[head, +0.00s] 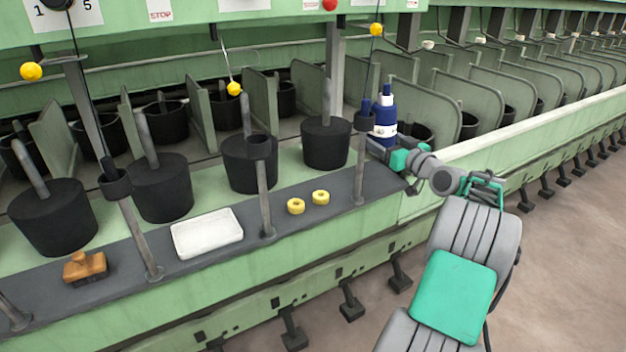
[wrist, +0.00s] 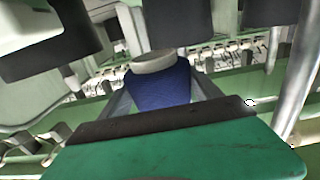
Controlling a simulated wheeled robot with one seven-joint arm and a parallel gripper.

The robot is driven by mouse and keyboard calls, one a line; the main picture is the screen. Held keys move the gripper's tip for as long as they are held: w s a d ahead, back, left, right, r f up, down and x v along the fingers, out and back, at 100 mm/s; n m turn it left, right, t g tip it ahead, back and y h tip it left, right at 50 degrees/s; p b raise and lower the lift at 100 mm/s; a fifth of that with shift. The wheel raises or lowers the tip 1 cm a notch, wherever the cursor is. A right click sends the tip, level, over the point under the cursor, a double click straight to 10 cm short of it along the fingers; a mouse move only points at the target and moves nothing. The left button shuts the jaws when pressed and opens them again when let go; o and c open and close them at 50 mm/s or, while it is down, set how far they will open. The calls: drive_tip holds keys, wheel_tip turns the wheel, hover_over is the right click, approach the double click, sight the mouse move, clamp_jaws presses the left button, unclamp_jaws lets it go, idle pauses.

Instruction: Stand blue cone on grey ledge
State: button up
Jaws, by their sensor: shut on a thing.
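The blue cone (head: 384,116) is held upright in my gripper (head: 380,146), at the right end of the ledge in the head view. It is dark blue with white bands and a narrow blue top. In the wrist view the cone (wrist: 160,86) sits between the fingers, its pale end away from the camera. My gripper is shut on it. The grey ledge (head: 335,203) is a long dark strip along the machine's front. The cone appears above and behind the ledge's right end; the gap beneath it is hard to tell.
Black buckets (head: 325,143) stand behind. The ledge is bare between the yellow rings and the right post.

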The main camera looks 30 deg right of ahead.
drive_tip(key=f+b, duration=0.1)
drive_tip(key=f, duration=0.2)
drive_tip(key=f+b, duration=0.1)
drive_tip(key=f, duration=0.2)
drive_tip(key=a+f, duration=0.1)
drive_tip(key=f, duration=0.2)
drive_tip(key=shift+w+b, duration=0.35)
drive_tip(key=shift+b, duration=0.05)
drive_tip(key=o, duration=1.9)
drive_tip(key=shift+r, duration=0.1)
drive_tip(key=shift+r+p, duration=0.3)
drive_tip(key=shift+p, duration=0.15)
drive_tip(key=s, duration=0.4)
drive_tip(key=s+p, duration=0.1)
drive_tip(key=s, duration=0.7)
drive_tip(key=shift+d+f+p, duration=0.15)
drive_tip(key=shift+d+p, duration=0.1)
drive_tip(key=shift+p, duration=0.15)
